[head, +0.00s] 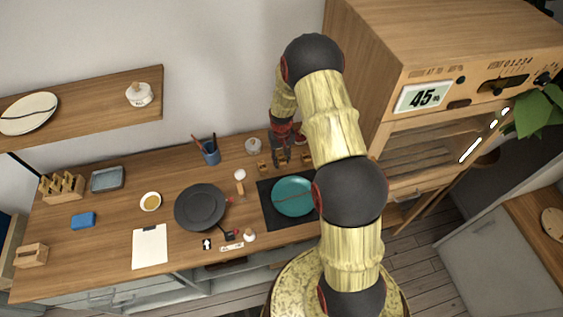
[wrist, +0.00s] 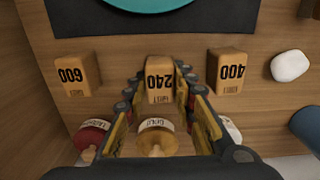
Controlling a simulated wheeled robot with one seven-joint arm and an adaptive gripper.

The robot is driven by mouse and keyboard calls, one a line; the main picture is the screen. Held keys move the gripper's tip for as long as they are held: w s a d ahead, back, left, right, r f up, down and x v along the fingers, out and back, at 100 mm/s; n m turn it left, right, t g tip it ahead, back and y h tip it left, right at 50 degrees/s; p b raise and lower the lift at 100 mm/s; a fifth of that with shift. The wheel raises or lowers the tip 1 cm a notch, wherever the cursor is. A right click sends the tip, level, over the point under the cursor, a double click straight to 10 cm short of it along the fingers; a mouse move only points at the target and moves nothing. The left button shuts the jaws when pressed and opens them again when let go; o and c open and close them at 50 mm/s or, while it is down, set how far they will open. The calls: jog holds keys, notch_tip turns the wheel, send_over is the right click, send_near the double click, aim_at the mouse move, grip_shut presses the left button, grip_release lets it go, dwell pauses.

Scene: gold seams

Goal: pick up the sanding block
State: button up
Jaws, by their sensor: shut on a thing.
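Three wooden sanding blocks stand in a row in the wrist view, with black numbers: the 600 block (wrist: 76,75) at left, the 240 block (wrist: 162,82) in the middle, the 400 block (wrist: 229,72) at right. My gripper (wrist: 160,92) is shut on the 240 block, one finger on each side. I cannot tell whether the block touches the table. In the head view my gripper (head: 281,160) is at the back of the bench, with a block (head: 262,167) close on its left. The held block is hard to make out there.
A teal plate (head: 292,196) lies on a black mat (head: 270,220) in front of the blocks. A jar marked gold (wrist: 156,138) and a red jar (wrist: 92,136) stand close behind. A white lump (wrist: 290,66) and a blue cup (head: 211,153) stand to the side.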

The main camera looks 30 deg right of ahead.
aim_at(281, 159)
jog(key=shift+c, duration=1.2)
jog(key=shift+r, duration=0.5)
jog(key=r, duration=0.2)
jog(key=shift+s+a+r, duration=0.1)
jog(key=shift+a+r, duration=0.1)
jog(key=shift+r, duration=0.2)
jog(key=s+a+r, duration=0.6)
jog(key=a+r, duration=0.3)
jog(key=a, duration=0.2)
jog(key=shift+s+a, duration=0.4)
jog(key=shift+r, duration=0.1)
